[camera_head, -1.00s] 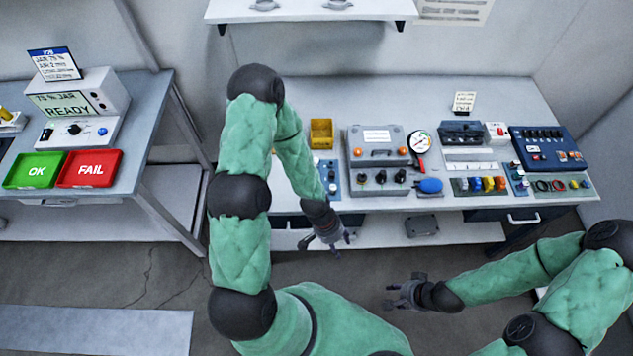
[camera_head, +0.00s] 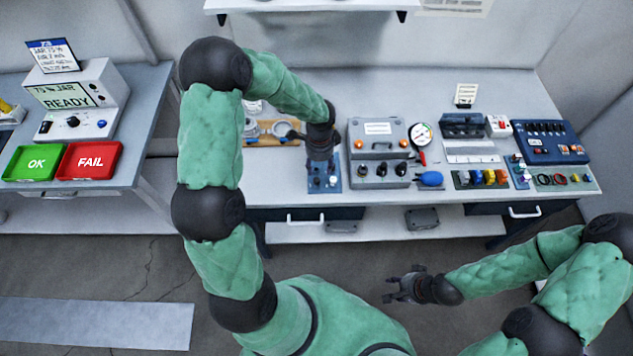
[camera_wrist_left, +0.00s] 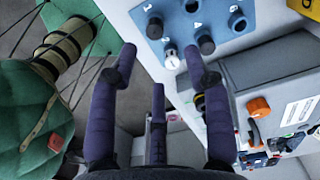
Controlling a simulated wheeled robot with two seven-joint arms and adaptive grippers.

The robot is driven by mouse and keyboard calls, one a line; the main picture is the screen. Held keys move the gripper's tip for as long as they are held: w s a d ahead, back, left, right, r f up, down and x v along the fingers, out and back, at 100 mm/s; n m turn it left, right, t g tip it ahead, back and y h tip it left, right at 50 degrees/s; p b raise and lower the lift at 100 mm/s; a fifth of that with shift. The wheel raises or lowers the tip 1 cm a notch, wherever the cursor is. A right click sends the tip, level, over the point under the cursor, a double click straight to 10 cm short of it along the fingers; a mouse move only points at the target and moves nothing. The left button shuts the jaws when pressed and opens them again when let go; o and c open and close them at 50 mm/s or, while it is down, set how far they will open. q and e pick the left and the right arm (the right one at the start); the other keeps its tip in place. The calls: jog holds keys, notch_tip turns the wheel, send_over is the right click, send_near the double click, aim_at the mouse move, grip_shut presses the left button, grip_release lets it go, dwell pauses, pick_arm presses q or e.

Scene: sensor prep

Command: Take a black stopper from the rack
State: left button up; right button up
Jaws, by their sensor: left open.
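The blue rack (camera_head: 340,182) lies near the front edge of the bench, partly hidden under my left gripper (camera_head: 321,168). In the left wrist view the rack (camera_wrist_left: 215,18) holds several black stoppers, one at its left corner (camera_wrist_left: 155,27) and another lower right of it (camera_wrist_left: 206,42). A white-topped piece (camera_wrist_left: 171,54) sits between them. My left gripper (camera_wrist_left: 160,52) is open and empty, its fingers spread below the rack's near edge in that view. My right gripper (camera_head: 398,290) hangs in front of the bench, away from the rack, with its fingers apart.
A grey case (camera_head: 380,135) with knobs stands right of the rack, close to my left gripper. A wooden tray (camera_head: 262,138) with round glassware lies behind left. A blue bulb (camera_head: 430,178) and a blue box (camera_head: 550,142) are further right. A side table (camera_head: 150,110) stands left.

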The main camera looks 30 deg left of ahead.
aim_at(316, 179)
pick_arm(q)
notch_tip(316, 179, down, 2)
jog(key=shift+f, duration=0.25)
jog(key=shift+s+a+f+b, duration=0.1)
jog(key=shift+f+b, duration=0.15)
jog(key=shift+f, duration=0.6)
jog(key=shift+s+a+f+b, duration=0.15)
jog(key=shift+f+b, duration=0.15)
jog(key=shift+f, duration=0.6)
jog(key=shift+s+a+f+b, duration=0.1)
jog(key=shift+f+b, duration=0.15)
jog(key=shift+f, duration=0.6)
jog(key=c, duration=0.8)
